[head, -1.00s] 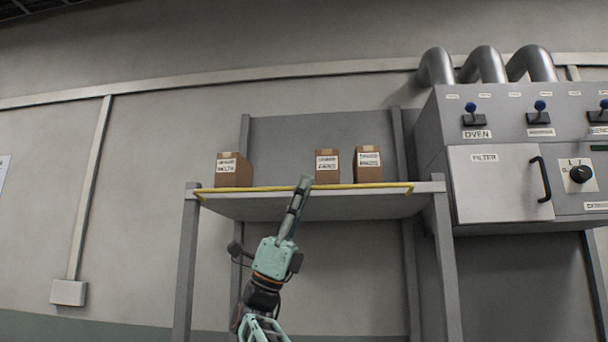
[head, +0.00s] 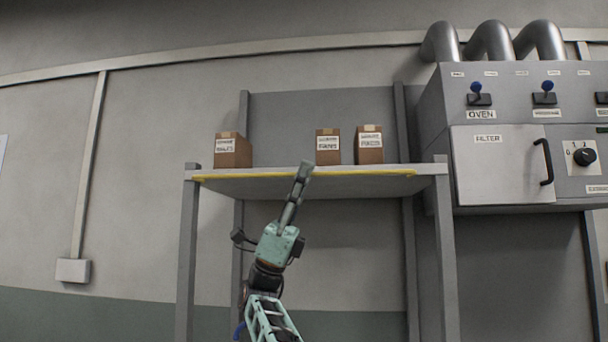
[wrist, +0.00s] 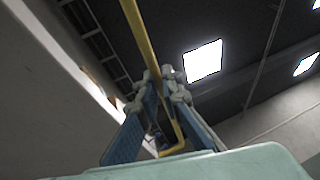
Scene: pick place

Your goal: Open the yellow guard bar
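The yellow guard bar (head: 250,178) runs along the front edge of the grey shelf (head: 438,169), level with or just below the shelf's top edge. My gripper (head: 304,168) reaches up from below to the middle of the bar. In the wrist view the bar (wrist: 139,30) comes down from the top to my fingertips (wrist: 164,80), and a bent yellow part shows lower between the fingers. The fingertips are close together around the bar and look shut on it. The exact contact is partly hidden by the fingertips.
Several brown labelled boxes stand on the shelf: one at the left (head: 233,151), one in the middle (head: 328,147) and one at the right (head: 369,145). A grey oven cabinet (head: 500,165) with switches, a knob and a handle is at the right.

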